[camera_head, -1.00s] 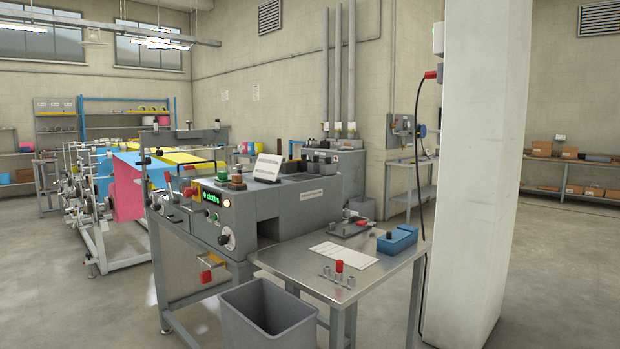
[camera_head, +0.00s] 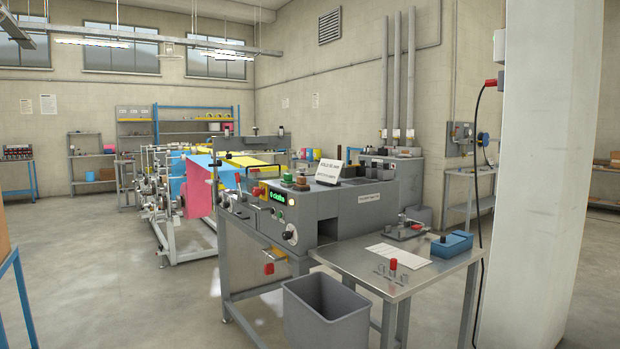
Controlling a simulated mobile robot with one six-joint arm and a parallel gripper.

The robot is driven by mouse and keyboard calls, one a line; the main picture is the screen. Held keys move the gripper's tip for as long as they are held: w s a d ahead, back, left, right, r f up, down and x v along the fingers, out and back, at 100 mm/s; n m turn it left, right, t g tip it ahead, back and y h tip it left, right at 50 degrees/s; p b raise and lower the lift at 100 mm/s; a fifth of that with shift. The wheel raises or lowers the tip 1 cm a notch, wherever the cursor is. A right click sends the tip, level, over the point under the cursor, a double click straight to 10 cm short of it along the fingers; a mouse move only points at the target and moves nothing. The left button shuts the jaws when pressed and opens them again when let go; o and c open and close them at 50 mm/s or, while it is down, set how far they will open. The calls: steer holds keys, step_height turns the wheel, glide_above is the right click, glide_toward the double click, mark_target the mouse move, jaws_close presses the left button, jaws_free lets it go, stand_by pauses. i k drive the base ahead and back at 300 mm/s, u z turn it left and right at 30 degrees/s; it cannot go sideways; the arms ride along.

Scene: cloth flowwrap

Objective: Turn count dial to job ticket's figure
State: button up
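The grey wrapping machine (camera_head: 345,208) stands in the middle of the view. Its front panel carries a green lit display (camera_head: 277,197) ending in the word "cloths"; its figure is too small to read surely. A white sheet (camera_head: 398,255) lies on the steel side table. Which of these is the job ticket I cannot tell. My gripper is not in view.
A grey open bin (camera_head: 326,318) stands on the floor before the machine. The steel table (camera_head: 345,258) holds a red-topped part, small metal pieces and a blue box (camera_head: 451,244). A white pillar (camera_head: 541,180) with a hanging cable stands right. Floor at left front is open.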

mark_target(285, 234)
steer(key=u, duration=0.2)
steer(key=i, duration=1)
steer(key=u, duration=0.05)
